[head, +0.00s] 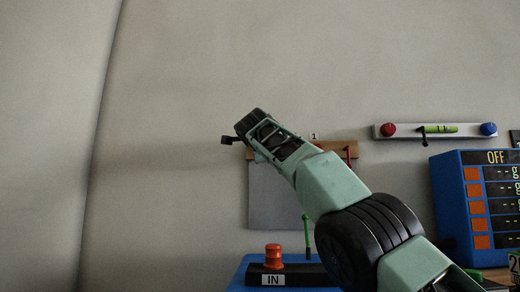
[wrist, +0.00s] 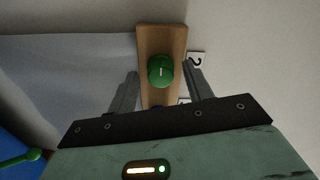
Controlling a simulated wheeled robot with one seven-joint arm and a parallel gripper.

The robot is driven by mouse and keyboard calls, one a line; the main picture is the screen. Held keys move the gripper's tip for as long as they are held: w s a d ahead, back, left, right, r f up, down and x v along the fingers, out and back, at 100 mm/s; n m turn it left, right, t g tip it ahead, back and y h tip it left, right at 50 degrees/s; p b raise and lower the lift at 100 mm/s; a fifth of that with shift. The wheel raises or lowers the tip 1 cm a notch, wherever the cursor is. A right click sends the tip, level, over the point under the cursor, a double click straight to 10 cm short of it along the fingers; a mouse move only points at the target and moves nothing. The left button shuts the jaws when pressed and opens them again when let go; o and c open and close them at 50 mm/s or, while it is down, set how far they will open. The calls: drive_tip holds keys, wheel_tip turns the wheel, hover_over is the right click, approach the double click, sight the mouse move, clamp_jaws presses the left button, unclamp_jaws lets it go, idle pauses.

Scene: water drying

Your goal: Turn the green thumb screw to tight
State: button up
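The green thumb screw (wrist: 161,71) is a round green knob with a short white mark on its face. It sits on a wooden strip (wrist: 160,38) beside a label reading 2. My gripper (wrist: 160,72) is open, with one finger on each side of the screw. A gap shows at each finger, so neither visibly touches it. In the head view my gripper (head: 240,130) is in front of the left end of the wooden strip (head: 340,147), and my arm hides the green screw.
A grey panel (head: 273,208) hangs under the strip. Below are a blue box with a red-orange knob (head: 273,256), an IN label and a green lever (head: 307,236). Right are a rail with red and blue knobs (head: 410,131) and a blue OFF panel (head: 450,200). The upper wall is clear.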

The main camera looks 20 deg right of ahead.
drive_tip(key=shift+s, duration=0.1)
drive_tip(key=b+v, duration=1)
drive_tip(key=v, duration=0.7)
drive_tip(key=shift+b, duration=0.3)
drive_tip(key=shift+s, duration=0.1)
